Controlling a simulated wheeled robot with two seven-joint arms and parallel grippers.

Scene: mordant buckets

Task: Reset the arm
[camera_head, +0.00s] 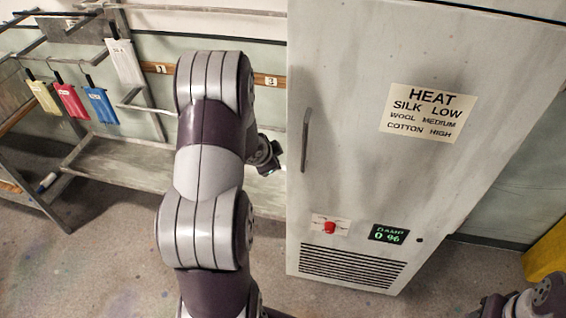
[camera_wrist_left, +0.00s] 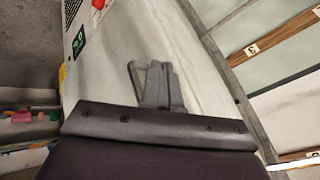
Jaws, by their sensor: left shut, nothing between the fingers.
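My left arm rises through the middle of the head view. Its gripper (camera_head: 266,160) shows partly behind the arm, left of the tall pale cabinet (camera_head: 400,190) and its vertical handle (camera_head: 306,140). In the left wrist view the left gripper's grey fingers (camera_wrist_left: 158,85) are shut together with nothing between them. The pale cabinet wall (camera_wrist_left: 110,60) shows behind them. The cabinet door looks closed. Part of my right arm shows at the bottom right corner of the head view, but its gripper cannot be made out.
The cabinet has a red knob (camera_head: 329,227), a display reading "DAMP 0 %" (camera_head: 389,234) and a heat label (camera_head: 434,112). Yellow, red and blue tags (camera_head: 71,100) hang from a rack at left. A low shelf (camera_head: 125,160) runs along the wall. A yellow object (camera_head: 548,255) stands at right.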

